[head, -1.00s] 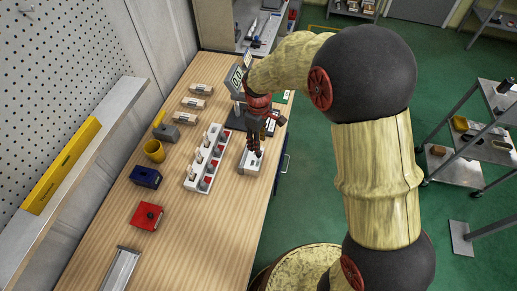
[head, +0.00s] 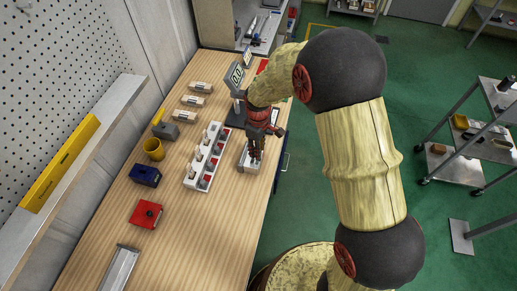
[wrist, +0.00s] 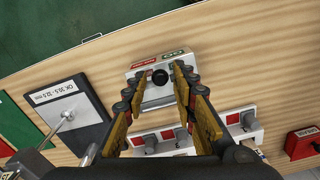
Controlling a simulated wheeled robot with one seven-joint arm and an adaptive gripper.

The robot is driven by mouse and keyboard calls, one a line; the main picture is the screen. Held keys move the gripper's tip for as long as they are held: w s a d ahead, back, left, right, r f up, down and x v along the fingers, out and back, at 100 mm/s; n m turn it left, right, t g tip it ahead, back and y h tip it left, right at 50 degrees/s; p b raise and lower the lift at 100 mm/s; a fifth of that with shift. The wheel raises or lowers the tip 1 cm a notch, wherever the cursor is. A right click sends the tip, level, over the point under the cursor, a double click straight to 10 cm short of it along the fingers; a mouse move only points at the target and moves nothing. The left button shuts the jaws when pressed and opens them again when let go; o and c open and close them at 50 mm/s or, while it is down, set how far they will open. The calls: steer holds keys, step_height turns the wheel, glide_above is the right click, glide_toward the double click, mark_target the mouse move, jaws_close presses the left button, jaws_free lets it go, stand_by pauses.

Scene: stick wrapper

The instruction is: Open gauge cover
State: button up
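The likely gauge is a small pale grey box (wrist: 154,92) with a black round knob (wrist: 160,77) on top and red and green labels along one edge. In the head view the box (head: 246,164) sits near the table's right edge, partly hidden by my gripper. My gripper (head: 256,156) points down over it. In the wrist view my gripper (wrist: 159,82) is open, with one yellow-padded finger on each side of the knob. A gap shows between knob and fingers. I cannot tell the exact height of the fingertips above the box.
A white rack (head: 190,183) with sticks and red parts stands just left of the box. The table's front right is clear.

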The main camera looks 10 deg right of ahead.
steer(key=c, duration=0.6)
jaws_close()
